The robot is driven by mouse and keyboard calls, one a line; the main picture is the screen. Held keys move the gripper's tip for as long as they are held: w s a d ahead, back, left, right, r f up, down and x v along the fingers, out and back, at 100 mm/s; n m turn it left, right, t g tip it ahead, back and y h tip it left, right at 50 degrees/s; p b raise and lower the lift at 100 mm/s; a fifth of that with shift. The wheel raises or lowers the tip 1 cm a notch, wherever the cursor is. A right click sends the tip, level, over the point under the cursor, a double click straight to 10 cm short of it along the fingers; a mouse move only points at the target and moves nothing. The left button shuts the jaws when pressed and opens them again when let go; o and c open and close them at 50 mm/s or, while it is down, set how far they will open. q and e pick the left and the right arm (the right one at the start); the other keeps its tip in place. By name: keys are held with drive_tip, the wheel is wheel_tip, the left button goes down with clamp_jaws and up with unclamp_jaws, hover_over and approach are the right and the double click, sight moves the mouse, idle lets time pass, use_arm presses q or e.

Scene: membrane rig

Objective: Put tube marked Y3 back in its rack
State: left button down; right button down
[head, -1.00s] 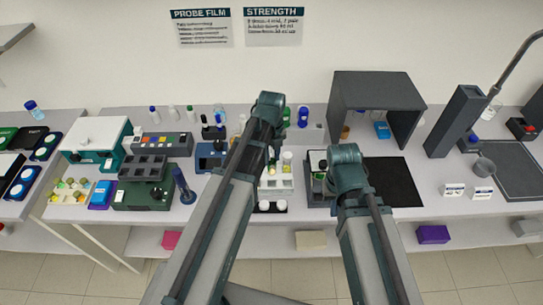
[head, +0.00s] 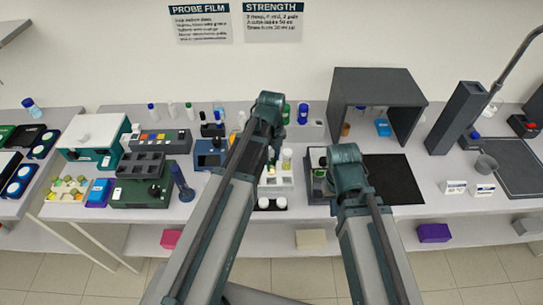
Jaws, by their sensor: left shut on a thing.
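A white tube rack (head: 285,189) stands on the bench in the middle of the head view, partly behind my left arm. A pale-capped tube (head: 287,154) stands upright in it. My left gripper (head: 271,163) points down over the left part of the rack, mostly hidden by its own arm. It is shut on a small tube, barely visible; I cannot read its mark or tell whether it touches the rack. My right arm ends right of the rack; its gripper's fingers are hidden behind the wrist.
A dark device (head: 318,180) stands just right of the rack. Two white-capped items (head: 272,204) lie in front of it. A black mat (head: 395,180) and grey hood (head: 381,85) are to the right. A green block (head: 140,190) is to the left.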

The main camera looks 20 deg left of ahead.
sight(271, 173)
use_arm(q)
drive_tip(key=shift+f+b, duration=4.3)
drive_tip(key=shift+f, duration=0.1)
drive_tip(key=shift+f+b, duration=0.3)
drive_tip(key=shift+b, duration=0.05)
drive_tip(key=c, duration=0.5)
unclamp_jaws()
drive_tip(key=shift+r, duration=0.15)
wheel_tip(271, 173, up, 14)
drive_tip(key=p, duration=1.4)
drive_tip(key=shift+f, duration=0.2)
